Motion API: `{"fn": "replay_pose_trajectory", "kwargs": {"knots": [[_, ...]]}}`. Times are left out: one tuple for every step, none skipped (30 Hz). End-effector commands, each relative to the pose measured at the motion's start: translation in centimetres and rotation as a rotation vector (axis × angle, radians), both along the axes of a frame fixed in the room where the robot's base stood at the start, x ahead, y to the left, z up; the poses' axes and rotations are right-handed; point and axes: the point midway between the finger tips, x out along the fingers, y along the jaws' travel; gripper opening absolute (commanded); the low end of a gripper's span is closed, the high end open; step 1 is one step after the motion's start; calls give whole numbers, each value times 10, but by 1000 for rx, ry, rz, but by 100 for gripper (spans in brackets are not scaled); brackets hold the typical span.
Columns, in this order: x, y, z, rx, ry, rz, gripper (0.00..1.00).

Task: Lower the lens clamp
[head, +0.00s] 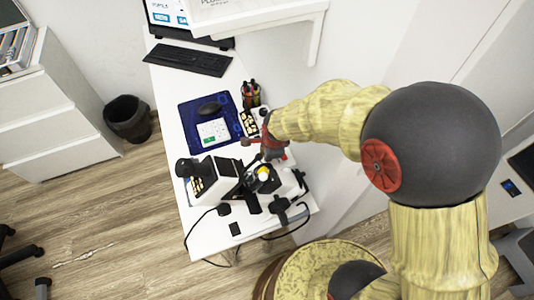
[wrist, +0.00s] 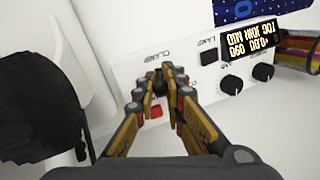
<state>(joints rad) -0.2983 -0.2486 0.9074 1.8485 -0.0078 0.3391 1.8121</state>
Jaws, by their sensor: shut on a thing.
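A white instrument panel (wrist: 115,68) with a CLAMP label shows in the wrist view. My gripper (wrist: 166,78) is shut at the panel just below that label. Its fingertips close on a small dark clamp control (wrist: 160,82), mostly hidden between them, so its shape and position cannot be told. A red button (wrist: 155,111) sits just under the fingers. In the head view my gripper (head: 270,146) reaches the back of the white lens instrument (head: 284,178) on the desk. The lens clamp itself cannot be made out.
A black LAMP switch (wrist: 208,57), two black knobs (wrist: 232,84) and a lit display (wrist: 250,40) sit right of the fingers. The pen cup (head: 251,95) and blue mat (head: 190,122) are beyond. A dark rounded part (wrist: 40,90) stands at the left.

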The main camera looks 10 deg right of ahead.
Motion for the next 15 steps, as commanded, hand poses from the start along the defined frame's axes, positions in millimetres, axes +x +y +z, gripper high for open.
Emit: {"fn": "replay_pose_trajectory", "kwargs": {"knots": [[0,0,0,0,0,0,0],[0,0,0,0,0,0,0],[0,0,0,0,0,0,0],[0,0,0,0,0,0,0],[0,0,0,0,0,0,12],[0,0,0,0,1,0,15],[0,0,0,0,1,0,16],[0,0,0,0,1,0,18],[0,0,0,0,1,0,20],[0,0,0,0,1,0,22],[0,0,0,0,1,0,24],[0,0,0,0,1,0,26],[0,0,0,0,1,0,28],[0,0,0,0,1,0,29],[0,0,0,0,1,0,31]]}}
